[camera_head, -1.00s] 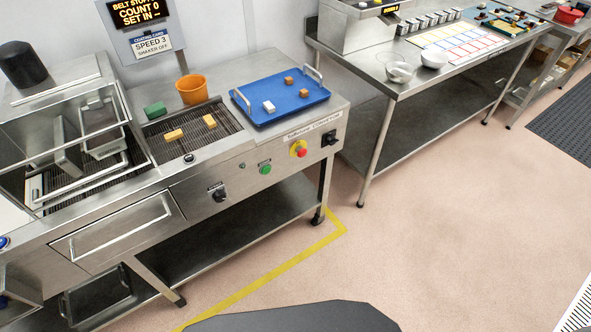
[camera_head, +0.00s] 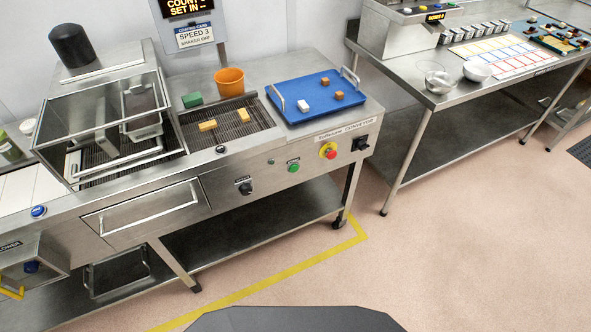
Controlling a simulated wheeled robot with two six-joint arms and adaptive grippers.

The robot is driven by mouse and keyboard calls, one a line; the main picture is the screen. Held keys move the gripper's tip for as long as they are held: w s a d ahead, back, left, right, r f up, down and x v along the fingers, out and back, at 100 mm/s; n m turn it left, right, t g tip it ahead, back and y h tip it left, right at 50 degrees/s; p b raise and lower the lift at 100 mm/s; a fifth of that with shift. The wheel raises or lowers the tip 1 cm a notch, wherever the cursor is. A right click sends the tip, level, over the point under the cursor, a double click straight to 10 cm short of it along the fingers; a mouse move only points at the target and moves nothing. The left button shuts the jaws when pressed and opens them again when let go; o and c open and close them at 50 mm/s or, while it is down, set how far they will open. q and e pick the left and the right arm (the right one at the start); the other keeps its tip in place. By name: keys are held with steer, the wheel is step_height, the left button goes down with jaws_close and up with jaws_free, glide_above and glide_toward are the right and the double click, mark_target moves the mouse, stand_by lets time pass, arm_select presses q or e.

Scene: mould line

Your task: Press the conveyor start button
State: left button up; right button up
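The conveyor machine (camera_head: 228,172) stands ahead of me with its steel front panel facing me. A green button (camera_head: 293,168) sits on that panel under a small dark label too small to read. A red emergency-stop style knob on a yellow base (camera_head: 328,151) is to its right, and a black switch (camera_head: 361,144) is farther right. A black rotary knob (camera_head: 245,188) is to its left. Neither of my grippers is in view, and nothing touches the green button.
A blue tray (camera_head: 284,116) with small blocks and an orange cup (camera_head: 229,82) stand on the machine. Two yellow blocks lie on the dark belt (camera_head: 237,128). A second steel table (camera_head: 440,100) stands at right. Open floor (camera_head: 450,250) lies in front, with yellow tape (camera_head: 270,272).

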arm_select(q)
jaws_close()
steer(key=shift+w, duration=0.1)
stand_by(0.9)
